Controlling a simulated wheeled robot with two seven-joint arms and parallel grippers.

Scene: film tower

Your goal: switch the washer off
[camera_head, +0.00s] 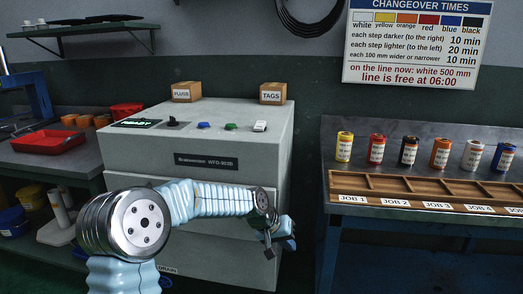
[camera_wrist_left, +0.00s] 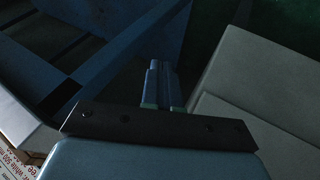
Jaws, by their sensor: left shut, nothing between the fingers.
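The washer (camera_head: 200,150) is a grey box-shaped machine in the middle of the head view. Its top panel has a lit green "READY" display (camera_head: 137,123), a black knob (camera_head: 172,122), a blue button (camera_head: 204,125), a green button (camera_head: 231,127) and a white switch (camera_head: 260,126). My left gripper (camera_head: 270,253) is low in front of the washer's right side, well below the panel. In the left wrist view its two fingers (camera_wrist_left: 161,85) are together with nothing between them. My right gripper is in neither view.
Boxes labelled FLUSH (camera_head: 186,92) and TAGS (camera_head: 272,93) stand on the washer's back edge. To the right, a bench (camera_head: 420,135) holds several coloured cans and a wooden job tray (camera_head: 400,188). A red tray (camera_head: 48,142) lies on the left bench.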

